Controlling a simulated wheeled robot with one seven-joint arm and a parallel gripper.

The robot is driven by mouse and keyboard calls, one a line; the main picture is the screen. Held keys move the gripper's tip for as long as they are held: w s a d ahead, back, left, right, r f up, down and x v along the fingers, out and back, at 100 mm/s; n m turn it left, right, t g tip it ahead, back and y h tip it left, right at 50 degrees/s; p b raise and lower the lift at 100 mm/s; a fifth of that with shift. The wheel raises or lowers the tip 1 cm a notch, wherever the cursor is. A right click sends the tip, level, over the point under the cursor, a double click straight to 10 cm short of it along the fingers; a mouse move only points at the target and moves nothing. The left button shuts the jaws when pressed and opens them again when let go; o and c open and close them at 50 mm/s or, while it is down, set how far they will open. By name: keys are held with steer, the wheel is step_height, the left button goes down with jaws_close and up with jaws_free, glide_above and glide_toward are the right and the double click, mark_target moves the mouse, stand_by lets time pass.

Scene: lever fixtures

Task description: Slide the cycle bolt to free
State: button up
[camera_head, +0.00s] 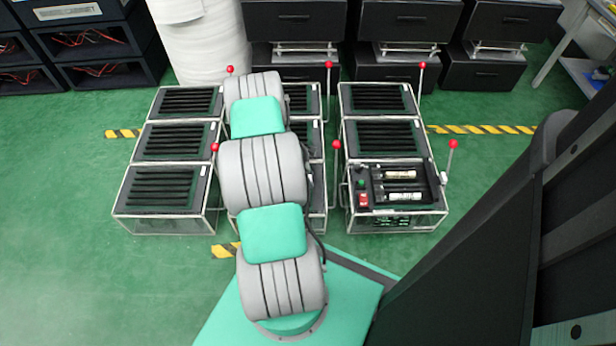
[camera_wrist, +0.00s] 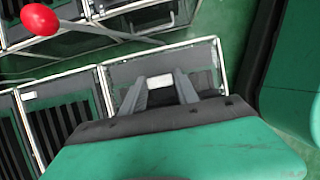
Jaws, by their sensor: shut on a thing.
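In the wrist view my gripper (camera_wrist: 160,92) points at a metal-framed fixture (camera_wrist: 205,55), its two grey fingers on either side of a small pale block (camera_wrist: 160,82). The gripper is shut on this block. I cannot tell for sure whether it is the cycle bolt, as no marking can be read. In the head view my arm reaches up the picture over the middle column of fixtures (camera_head: 303,98); it hides my gripper and much of that column.
Framed fixtures with dark slatted tops stand in left (camera_head: 165,185) and right (camera_head: 380,138) columns too. Levers with red knobs (camera_head: 328,65) rise beside them; one red knob (camera_wrist: 40,19) is near in the wrist view. Black cabinets line the back. Green floor is clear at left.

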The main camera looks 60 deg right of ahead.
jaws_close()
stand_by(0.6)
